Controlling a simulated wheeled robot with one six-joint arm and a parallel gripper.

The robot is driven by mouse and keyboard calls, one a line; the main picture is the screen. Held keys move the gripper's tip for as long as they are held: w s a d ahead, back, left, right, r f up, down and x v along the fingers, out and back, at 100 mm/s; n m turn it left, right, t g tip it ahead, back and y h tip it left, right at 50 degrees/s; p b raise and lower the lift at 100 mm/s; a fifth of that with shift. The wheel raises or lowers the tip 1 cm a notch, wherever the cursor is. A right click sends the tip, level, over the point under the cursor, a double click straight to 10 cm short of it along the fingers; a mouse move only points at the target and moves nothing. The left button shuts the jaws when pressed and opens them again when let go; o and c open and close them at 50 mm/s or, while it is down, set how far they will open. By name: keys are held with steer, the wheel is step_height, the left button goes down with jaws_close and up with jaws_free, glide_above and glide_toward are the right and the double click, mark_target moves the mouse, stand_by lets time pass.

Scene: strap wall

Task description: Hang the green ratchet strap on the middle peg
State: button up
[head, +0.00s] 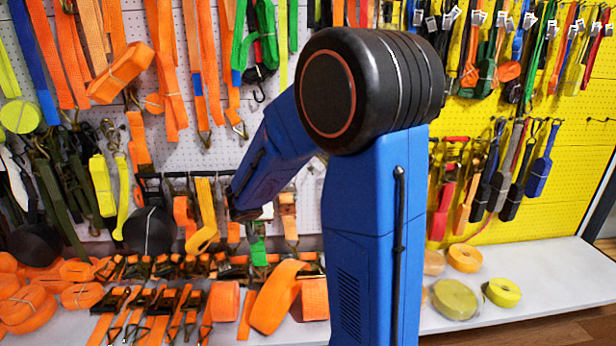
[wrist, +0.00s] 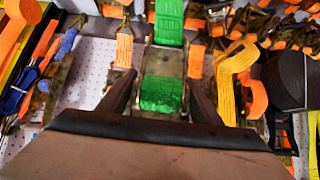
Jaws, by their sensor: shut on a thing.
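The green ratchet strap (wrist: 162,94) sits between the two fingers of my gripper (wrist: 162,100) in the wrist view, with metal ratchet parts around its green webbing. My gripper is shut on it. In the head view, the green strap (head: 258,252) shows below the end of my blue arm, in front of the white pegboard. My arm hides most of my gripper there. I cannot make out the middle peg in either view. Whether the strap touches the hardware behind it cannot be told.
An orange strap (wrist: 124,50) and a yellow strap (wrist: 228,80) hang close on either side. A black roll (head: 150,231) hangs further left. Below, the shelf (head: 470,322) holds orange rolls (head: 224,300) and several ratchets. A yellow pegboard (head: 560,150) full of straps is at right.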

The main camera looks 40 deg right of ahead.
steer(key=shift+d, duration=0.1)
steer(key=s+d+f+m+g+h, duration=0.1)
steer(key=s+d+m, duration=0.1)
steer(key=d, duration=0.9)
steer(key=s+d+m+h, duration=0.1)
steer(key=s+d, duration=0.2)
steer(key=d, duration=0.7)
steer(key=w+d+f, duration=0.2)
steer(key=w+d, duration=0.3)
steer(key=w, duration=0.3)
steer(key=shift+w+d, duration=0.25)
steer(key=shift+d, duration=0.15)
stand_by(0.8)
stand_by(0.6)
steer(key=o, duration=2)
steer(key=shift+f, duration=0.1)
